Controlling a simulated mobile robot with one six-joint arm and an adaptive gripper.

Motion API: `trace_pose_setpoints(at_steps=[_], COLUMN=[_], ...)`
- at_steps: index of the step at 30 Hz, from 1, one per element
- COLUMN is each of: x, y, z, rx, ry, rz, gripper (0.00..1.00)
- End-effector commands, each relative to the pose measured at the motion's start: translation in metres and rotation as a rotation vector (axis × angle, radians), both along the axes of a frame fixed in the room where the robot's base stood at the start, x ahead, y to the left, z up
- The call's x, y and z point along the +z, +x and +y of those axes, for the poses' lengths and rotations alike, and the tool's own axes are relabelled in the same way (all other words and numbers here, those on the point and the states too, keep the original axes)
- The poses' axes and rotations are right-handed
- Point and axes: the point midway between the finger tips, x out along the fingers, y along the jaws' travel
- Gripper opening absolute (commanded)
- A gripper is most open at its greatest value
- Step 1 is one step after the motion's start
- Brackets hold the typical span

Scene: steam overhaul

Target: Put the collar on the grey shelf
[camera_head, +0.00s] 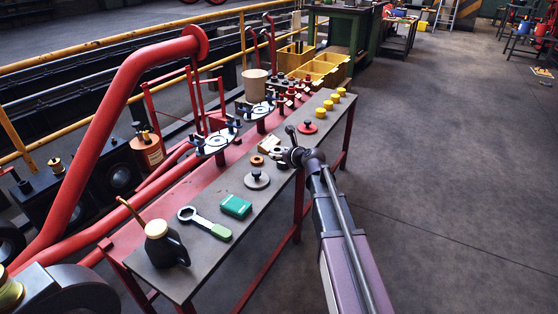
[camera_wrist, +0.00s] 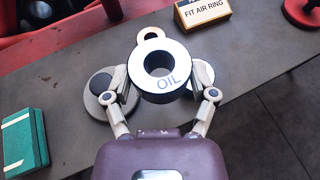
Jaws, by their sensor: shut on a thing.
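My gripper (camera_wrist: 159,84) is shut on a thick pale ring marked OIL, which I take as the collar (camera_wrist: 170,91). One finger presses on each side, and its dark hole faces the wrist camera. In the head view my gripper (camera_head: 287,154) is over the long grey shelf (camera_head: 205,268), about midway along it. The collar is small and hard to make out there. The shelf also fills the middle of the wrist view (camera_wrist: 75,60). I cannot tell how far the collar is above the shelf.
A grey disc with a dark knob (camera_head: 257,180), a copper ring (camera_head: 257,160) and a card reading FIT AIR RING (camera_wrist: 203,12) are close by. A green box (camera_head: 236,206), a spanner (camera_head: 205,222) and a black oil can (camera_head: 165,245) stand nearer. Several yellow caps (camera_head: 328,104) stand farther along.

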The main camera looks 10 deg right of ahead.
Motion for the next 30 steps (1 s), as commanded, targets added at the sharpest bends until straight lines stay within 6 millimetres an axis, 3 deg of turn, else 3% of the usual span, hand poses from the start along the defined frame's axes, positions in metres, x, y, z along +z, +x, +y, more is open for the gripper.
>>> trace_pose_setpoints(at_steps=[1, 8, 23, 30], x=[-0.014, -0.03, -0.032, -0.034], y=[0.0, -0.001, -0.001, 0.013], z=[0.004, 0.013, 0.014, 0.005], rx=[0.002, 0.008, 0.009, 0.007], ry=[0.0, 0.001, 0.001, 0.002], rz=[-0.001, -0.002, -0.002, -0.001], gripper=[0.13, 0.13, 0.13, 0.13])
